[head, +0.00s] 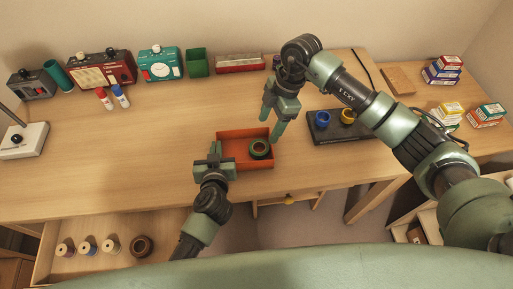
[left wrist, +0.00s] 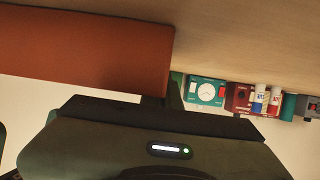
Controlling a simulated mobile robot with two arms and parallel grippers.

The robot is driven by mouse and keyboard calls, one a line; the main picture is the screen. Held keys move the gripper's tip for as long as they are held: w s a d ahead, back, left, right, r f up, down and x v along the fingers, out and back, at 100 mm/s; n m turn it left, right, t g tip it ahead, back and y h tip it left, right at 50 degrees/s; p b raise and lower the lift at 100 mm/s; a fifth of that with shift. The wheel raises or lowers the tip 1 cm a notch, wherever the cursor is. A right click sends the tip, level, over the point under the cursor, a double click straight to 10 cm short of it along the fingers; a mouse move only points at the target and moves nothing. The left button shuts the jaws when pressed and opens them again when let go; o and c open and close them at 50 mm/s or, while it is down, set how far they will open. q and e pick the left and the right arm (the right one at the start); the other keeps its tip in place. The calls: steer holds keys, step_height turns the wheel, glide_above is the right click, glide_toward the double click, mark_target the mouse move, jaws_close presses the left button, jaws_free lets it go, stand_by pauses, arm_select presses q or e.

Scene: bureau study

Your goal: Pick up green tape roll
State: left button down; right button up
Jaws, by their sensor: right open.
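A dark green tape roll (head: 260,149) lies in the right part of a shallow orange tray (head: 232,135) near the front edge of the desk. My right gripper (head: 272,127) is open and empty. It points down by the tray's back right corner, up and behind the roll. My left gripper (head: 218,160) is at the tray's left side. I cannot tell whether its jaws close on the tray wall. In the left wrist view the tray's orange side (left wrist: 85,45) is very close, and the roll is out of sight.
A dark board (head: 340,131) with a blue ring (head: 322,119) and a yellow ring (head: 347,116) lies right of the tray. An open drawer (head: 170,220) holds several spools. The desk's left middle is clear.

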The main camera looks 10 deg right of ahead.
mark_target(260, 151)
steer(key=x, duration=0.9)
steer(key=shift+w+f, duration=0.1)
steer(key=shift+f, duration=0.3)
steer(key=c, duration=1)
